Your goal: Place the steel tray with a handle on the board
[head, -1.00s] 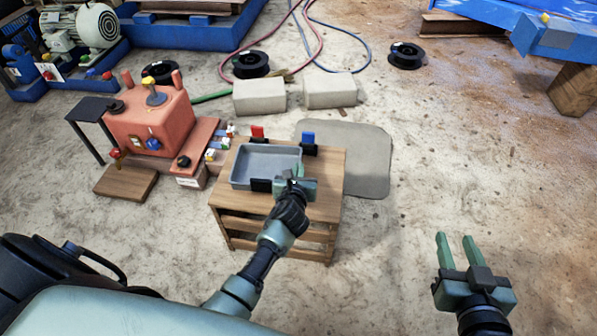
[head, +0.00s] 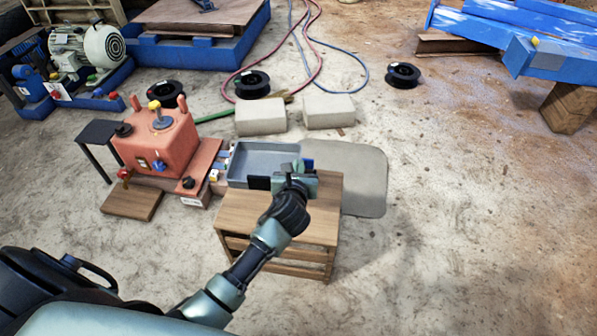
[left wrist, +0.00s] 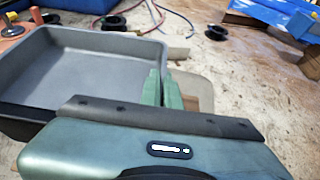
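The steel tray (head: 265,156) is a shallow grey rectangular pan with a black piece on its near side. It is held above the back of a small wooden table (head: 250,215). My left gripper (head: 298,167) is at the tray's near right corner and appears shut on it; its body hides the grip. In the left wrist view the tray (left wrist: 85,65) fills the left side, with the green fingers (left wrist: 161,88) close together at its right edge. A flat wooden board (head: 132,203) lies on the ground in front of the red machine. My right gripper is out of view.
The red machine (head: 158,145) stands left of the table. Two pale blocks (head: 262,115) and a grey mat (head: 360,180) lie behind and right of the table. The ground at right is open.

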